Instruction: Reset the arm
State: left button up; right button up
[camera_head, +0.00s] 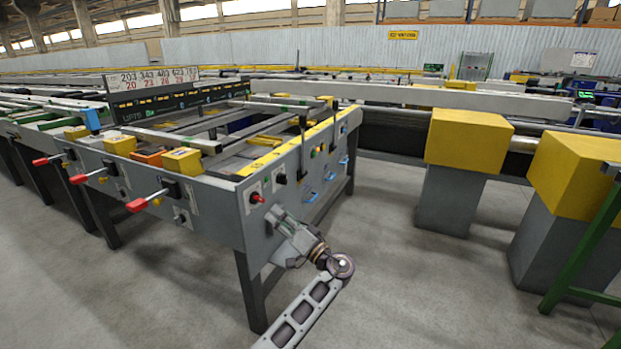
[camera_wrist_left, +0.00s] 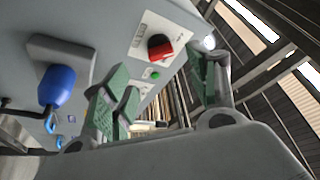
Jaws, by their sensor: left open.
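My left arm comes in from the bottom of the head view, and its left gripper (camera_head: 280,216) is close to the grey end panel (camera_head: 225,215) of the runout table. In the left wrist view the green-padded fingers of the gripper (camera_wrist_left: 160,80) are spread apart with nothing held between them. A red knob (camera_wrist_left: 160,47) on a white plate shows just beyond the fingers, apart from them as far as I can tell. The red knob also shows in the head view (camera_head: 258,198), just above the gripper. My right gripper is in neither view.
Red-tipped levers (camera_head: 137,205) stick out from the table's left side. A blue knob (camera_wrist_left: 57,87) is left of the fingers. Blue handles (camera_head: 311,196) are on the panel. Yellow-topped grey posts (camera_head: 467,140) stand at right beside a green frame (camera_head: 585,250). The floor between is clear.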

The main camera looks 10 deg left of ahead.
pick_arm(q)
jog(key=w+d+f+m+t+h, duration=0.2)
jog(key=w+d+m+h, duration=0.55)
jog(key=d+h, duration=0.4)
notch_tip(320, 180, up, 3)
jog(key=s+d+h, duration=0.2)
jog(key=s+h, duration=0.1)
jog(key=h, duration=0.4)
jog(key=s+a+f+n+g+h, duration=0.1)
jog(key=s+a+f+g, duration=0.1)
jog(key=s+f, duration=0.9)
jog(key=s+a+f+n+g+h, duration=0.1)
jog(key=s+a+f+n+g, duration=0.1)
jog(key=s+f, duration=1)
jog(key=s+a+f+n+g+h, duration=0.1)
jog(key=s+a+f+g, duration=0.2)
jog(key=s+a+f, duration=0.3)
jog(key=s+f+p, duration=0.1)
jog(key=s+f, duration=0.4)
jog(key=s, duration=0.6)
jog(key=shift+f+n+g+h, duration=0.2)
jog(key=shift+n+g+h, duration=0.1)
jog(key=shift+n+h, duration=0.05)
